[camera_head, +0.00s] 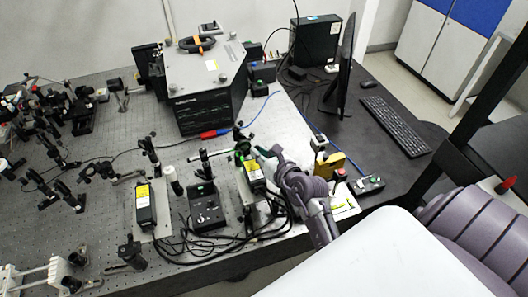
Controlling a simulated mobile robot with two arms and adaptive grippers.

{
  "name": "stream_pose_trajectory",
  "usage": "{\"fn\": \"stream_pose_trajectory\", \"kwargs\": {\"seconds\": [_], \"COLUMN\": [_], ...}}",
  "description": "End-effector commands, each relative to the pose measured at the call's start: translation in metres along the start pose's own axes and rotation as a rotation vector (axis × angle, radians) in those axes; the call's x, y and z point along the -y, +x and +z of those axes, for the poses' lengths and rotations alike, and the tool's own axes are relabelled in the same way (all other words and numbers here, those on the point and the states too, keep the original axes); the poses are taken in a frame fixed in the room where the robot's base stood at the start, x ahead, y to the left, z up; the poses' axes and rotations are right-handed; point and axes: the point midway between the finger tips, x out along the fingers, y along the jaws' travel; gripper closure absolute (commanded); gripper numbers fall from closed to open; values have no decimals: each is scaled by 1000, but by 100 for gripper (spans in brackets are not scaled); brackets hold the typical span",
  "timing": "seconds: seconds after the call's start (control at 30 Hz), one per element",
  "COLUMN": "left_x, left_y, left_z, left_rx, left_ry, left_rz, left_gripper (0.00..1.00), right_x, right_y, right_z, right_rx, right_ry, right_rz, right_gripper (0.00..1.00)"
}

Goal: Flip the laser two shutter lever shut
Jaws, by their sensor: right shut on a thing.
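Two black laser boxes with yellow labels stand on the optical bench: a left one (146,207) and a right one (255,180). A black control box (207,208) with a small pale switch sits between them. My right gripper (264,156) is at the far end of the right laser box, shut on a small part there that looks to be the shutter lever. The lever is hidden by the fingers, so I cannot tell its position. I cannot read which laser is marked two. My left gripper is not in view.
Black cables (240,235) lie loose in front of the lasers. A large black instrument (205,90) stands behind. A yellow block (329,165) and a button box (367,185) are right of my gripper. A monitor (341,75) and keyboard (396,125) are farther right.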

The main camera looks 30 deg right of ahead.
Motion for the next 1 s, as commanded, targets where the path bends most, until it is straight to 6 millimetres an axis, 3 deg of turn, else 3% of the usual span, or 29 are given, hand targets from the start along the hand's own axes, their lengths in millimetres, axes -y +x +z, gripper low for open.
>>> {"fn": "stream_pose_trajectory", "kwargs": {"seconds": [0.4, 0.93, 0.97, 1.0], "left_x": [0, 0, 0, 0], "left_y": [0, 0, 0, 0], "left_z": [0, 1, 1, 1], "left_rx": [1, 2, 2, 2], "left_ry": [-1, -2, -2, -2], "left_rz": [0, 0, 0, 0], "left_gripper": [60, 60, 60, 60], "right_x": [-9, -10, -10, -10], "right_y": [2, 2, 2, 2], "right_z": [0, 0, 0, 0], "right_rx": [-34, -38, -38, -38], "right_ry": [-160, -180, -180, -180], "right_rz": [-58, -64, -64, -64], "right_gripper": [100, 100, 79, 73]}}
